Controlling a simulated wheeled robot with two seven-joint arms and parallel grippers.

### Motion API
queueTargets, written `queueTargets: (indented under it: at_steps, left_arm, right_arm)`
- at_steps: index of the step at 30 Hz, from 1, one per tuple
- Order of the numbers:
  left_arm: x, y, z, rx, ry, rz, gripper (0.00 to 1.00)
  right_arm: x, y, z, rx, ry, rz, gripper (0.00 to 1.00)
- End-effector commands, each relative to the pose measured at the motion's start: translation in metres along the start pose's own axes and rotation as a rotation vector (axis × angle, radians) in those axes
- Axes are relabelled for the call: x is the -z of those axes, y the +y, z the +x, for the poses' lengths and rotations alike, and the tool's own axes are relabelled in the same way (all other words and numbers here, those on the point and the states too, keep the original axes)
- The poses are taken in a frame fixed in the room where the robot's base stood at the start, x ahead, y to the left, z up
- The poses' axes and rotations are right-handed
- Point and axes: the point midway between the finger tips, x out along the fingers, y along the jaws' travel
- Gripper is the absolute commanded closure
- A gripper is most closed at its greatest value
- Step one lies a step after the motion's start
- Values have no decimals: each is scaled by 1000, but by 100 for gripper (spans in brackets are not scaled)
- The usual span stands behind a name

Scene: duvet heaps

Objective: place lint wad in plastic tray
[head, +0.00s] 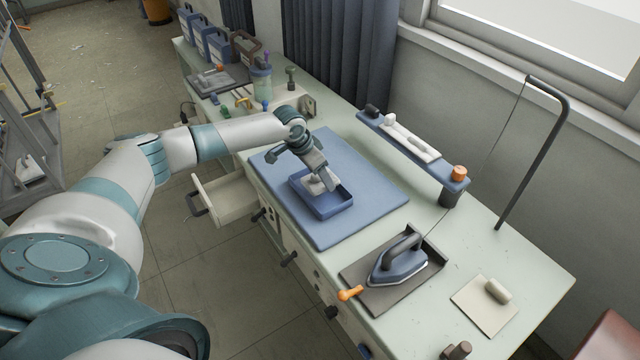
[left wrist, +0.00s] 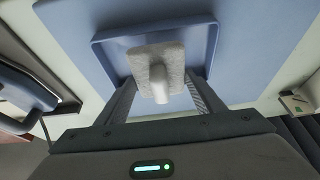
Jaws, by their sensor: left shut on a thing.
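The lint wad (left wrist: 157,62) is a pale grey, fuzzy flat piece with a rounded stub on it. My left gripper (head: 323,180) is shut on it and points down over the plastic tray. The tray (head: 334,211) is a shallow blue open box on the blue mat. In the left wrist view the wad lies between the two fingers, within the outline of the tray (left wrist: 98,50). In the head view the wad (head: 316,186) is partly hidden by the gripper. I cannot tell whether it touches the tray floor. My right gripper is not in view.
The blue mat (head: 375,190) is clear around the tray. A blue iron (head: 396,265) on a dark pad stands nearer on the table. A raised blue shelf (head: 412,150) runs behind the mat. An open drawer (head: 228,197) juts out at the left.

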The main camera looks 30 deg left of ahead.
Motion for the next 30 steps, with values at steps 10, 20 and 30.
queueTargets:
  at_steps: [10,20,30]
  left_arm:
    - [-14,1,32,-1,-2,-1,60]
    - [-16,0,36,0,-1,-1,60]
    - [-16,0,38,0,-1,-1,20]
  right_arm:
    - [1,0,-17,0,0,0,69]
    - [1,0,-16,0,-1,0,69]
    - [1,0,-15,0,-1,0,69]
